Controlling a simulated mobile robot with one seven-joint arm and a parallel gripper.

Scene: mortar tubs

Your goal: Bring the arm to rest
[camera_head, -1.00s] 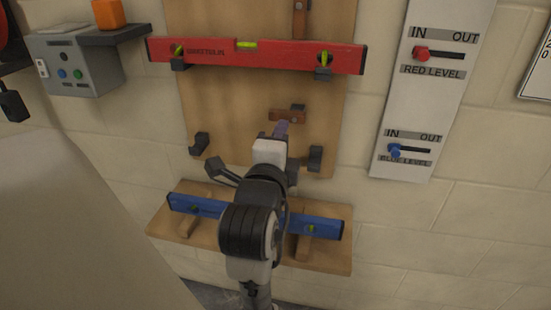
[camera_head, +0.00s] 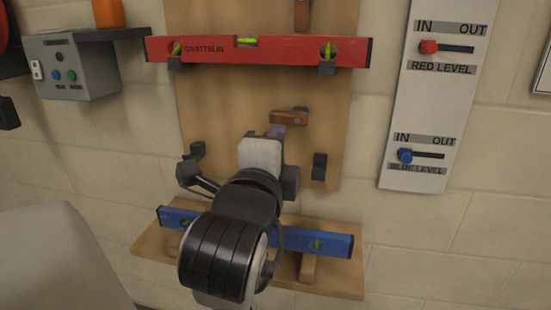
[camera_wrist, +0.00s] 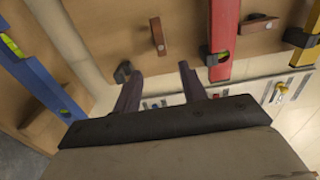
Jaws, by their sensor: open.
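My gripper (camera_head: 276,131) is in front of the wooden board (camera_head: 225,110), above the blue level (camera_head: 335,243). In the wrist view my gripper (camera_wrist: 162,88) has its two dark fingers apart with nothing between them. The blue level lies on the wooden shelf (camera_head: 145,243), partly hidden behind my arm (camera_head: 225,250); it also shows at the left of the wrist view (camera_wrist: 38,82). The red level (camera_head: 285,52) sits on two dark hooks on the board and shows in the wrist view (camera_wrist: 223,30).
A white panel (camera_head: 425,110) at the right has a red slider and a blue slider, both at IN. A grey control box (camera_head: 75,75) and an orange object (camera_head: 108,13) are at the upper left. A yellow level (camera_wrist: 308,45) shows in the wrist view.

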